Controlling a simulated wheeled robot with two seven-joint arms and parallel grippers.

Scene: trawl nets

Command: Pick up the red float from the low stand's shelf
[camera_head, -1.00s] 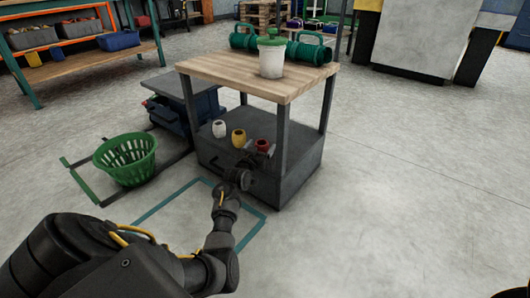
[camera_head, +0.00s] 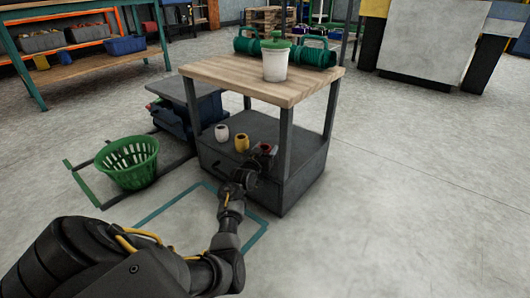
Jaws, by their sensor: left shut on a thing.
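The low stand (camera_head: 212,72) has a wooden top and a dark lower shelf (camera_head: 262,125). On the shelf, a white float (camera_head: 222,133) and a yellow float (camera_head: 242,142) stand in a row. The red float (camera_head: 266,148) is at the right end of the row, mostly hidden behind my left gripper. My left gripper (camera_head: 262,158) reaches in at the shelf's front edge and is shut on the red float. Whether the float still touches the shelf cannot be told. My right gripper is not in view.
A white tub with a green lid (camera_head: 274,62) and green cylinders (camera_head: 313,53) stand on the stand's top. The stand's posts (camera_head: 286,143) flank the shelf opening. A green basket (camera_head: 128,162) sits on the floor at left. The floor at right is clear.

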